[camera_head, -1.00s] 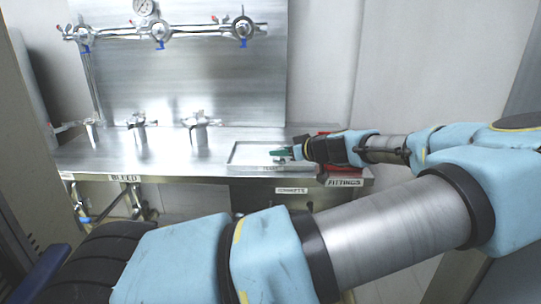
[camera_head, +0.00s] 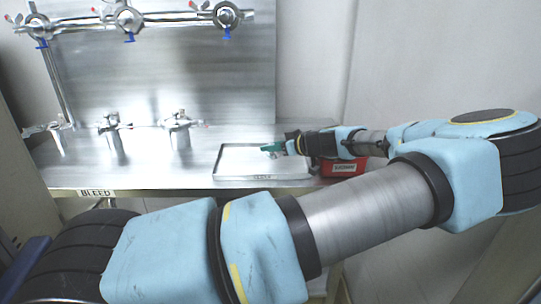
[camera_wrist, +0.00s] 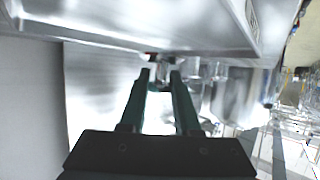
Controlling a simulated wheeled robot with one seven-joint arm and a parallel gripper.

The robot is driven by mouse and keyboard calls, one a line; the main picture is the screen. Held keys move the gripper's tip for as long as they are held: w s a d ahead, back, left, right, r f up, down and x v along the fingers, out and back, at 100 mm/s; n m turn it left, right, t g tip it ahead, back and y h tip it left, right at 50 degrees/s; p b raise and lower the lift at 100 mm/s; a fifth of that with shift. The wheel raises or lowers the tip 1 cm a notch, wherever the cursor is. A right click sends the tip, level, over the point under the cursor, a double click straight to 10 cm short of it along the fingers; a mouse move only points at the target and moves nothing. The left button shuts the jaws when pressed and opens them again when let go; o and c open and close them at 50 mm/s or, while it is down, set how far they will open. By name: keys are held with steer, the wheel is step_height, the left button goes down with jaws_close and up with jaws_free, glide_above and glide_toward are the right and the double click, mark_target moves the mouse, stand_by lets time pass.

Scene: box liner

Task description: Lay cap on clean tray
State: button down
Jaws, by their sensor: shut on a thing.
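The clean tray (camera_head: 245,163) is a shallow, bright metal tray with a raised rim, at the right end of the steel bench. My gripper (camera_head: 269,149) reaches in from the right, with its green fingers above the tray's back right part. The cap is a small pale metal piece at the fingertips in the wrist view (camera_wrist: 160,61), and my gripper is shut on it. I cannot tell whether the cap touches the tray. The wrist view is tilted far over, with a bright metal surface along its top.
A red bin (camera_head: 343,167) stands right of the tray, partly under my arm. Several metal valves stand on the bench (camera_head: 140,174) to the left. A pipe with blue-handled valves (camera_head: 130,20) runs along the back panel. Bench between valves and tray is clear.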

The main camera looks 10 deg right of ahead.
mark_target(277, 157)
steer(key=shift+f+p, duration=0.5)
steer(key=shift+f, duration=1.45)
steer(key=c, duration=0.6)
jaws_free()
steer(key=shift+s, duration=0.1)
steer(key=b+v, duration=0.4)
steer(key=v, duration=0.8)
